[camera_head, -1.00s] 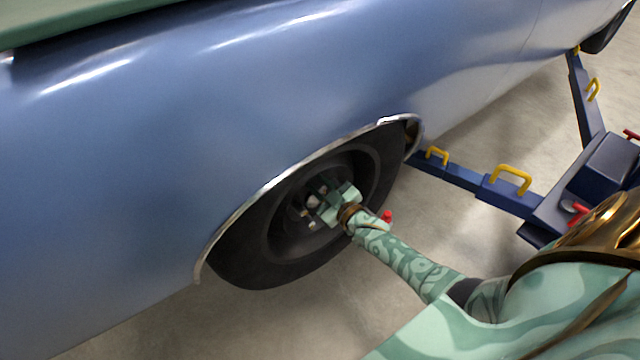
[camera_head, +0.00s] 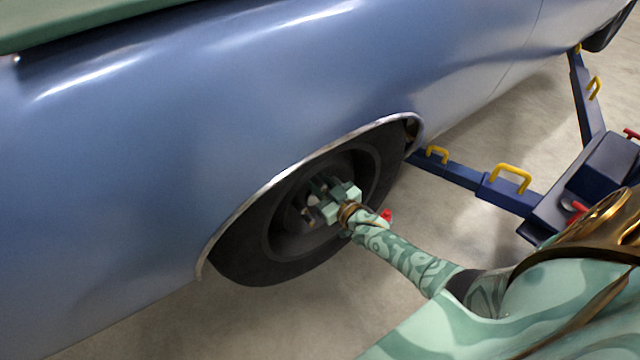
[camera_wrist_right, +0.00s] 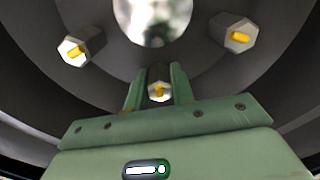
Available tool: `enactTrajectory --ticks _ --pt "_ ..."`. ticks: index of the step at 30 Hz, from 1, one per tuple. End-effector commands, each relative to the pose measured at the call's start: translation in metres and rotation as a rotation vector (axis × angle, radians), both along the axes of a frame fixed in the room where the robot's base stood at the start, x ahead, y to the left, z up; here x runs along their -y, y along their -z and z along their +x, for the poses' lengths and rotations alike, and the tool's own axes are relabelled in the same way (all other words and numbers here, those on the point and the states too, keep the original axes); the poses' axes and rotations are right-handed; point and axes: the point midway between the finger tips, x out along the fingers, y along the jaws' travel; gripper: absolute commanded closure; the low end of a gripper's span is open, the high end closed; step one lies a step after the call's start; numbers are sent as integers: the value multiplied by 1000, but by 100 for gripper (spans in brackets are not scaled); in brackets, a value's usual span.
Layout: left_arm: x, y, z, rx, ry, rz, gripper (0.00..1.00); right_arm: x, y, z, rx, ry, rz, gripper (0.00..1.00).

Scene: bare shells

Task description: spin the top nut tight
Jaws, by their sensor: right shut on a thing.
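The wheel (camera_head: 240,250) sits under the blue car's fender, with a dark rim and metal hub parts in its middle. My right gripper (camera_head: 328,196) reaches to the upper right part of the hub and covers some of it. In the right wrist view, the fingers of my right gripper (camera_wrist_right: 159,86) are shut on a hex nut (camera_wrist_right: 159,92) with a yellow centre. Two more such nuts stand free, one at left (camera_wrist_right: 74,50) and one at right (camera_wrist_right: 238,36). The bright round hub centre (camera_wrist_right: 150,15) is beyond the held nut. My left gripper is not in view.
The blue car body (camera_head: 150,150) and the chrome arch trim (camera_head: 290,172) are close above the wheel. A dark blue lift arm (camera_head: 460,178) with yellow handles (camera_head: 512,177) stands at the right. Bare floor (camera_head: 180,320) lies below the wheel.

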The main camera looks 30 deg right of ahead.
Motion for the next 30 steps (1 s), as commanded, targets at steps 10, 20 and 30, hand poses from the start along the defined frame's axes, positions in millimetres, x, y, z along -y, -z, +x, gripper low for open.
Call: enactTrajectory --ticks 10,20,30 --pt "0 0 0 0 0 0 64 0 1 -1 -3 0 -1 54" --pt "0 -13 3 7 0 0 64 3 -1 -37 -4 0 -1 54" --pt "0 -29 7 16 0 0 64 10 0 -127 -5 0 0 54"
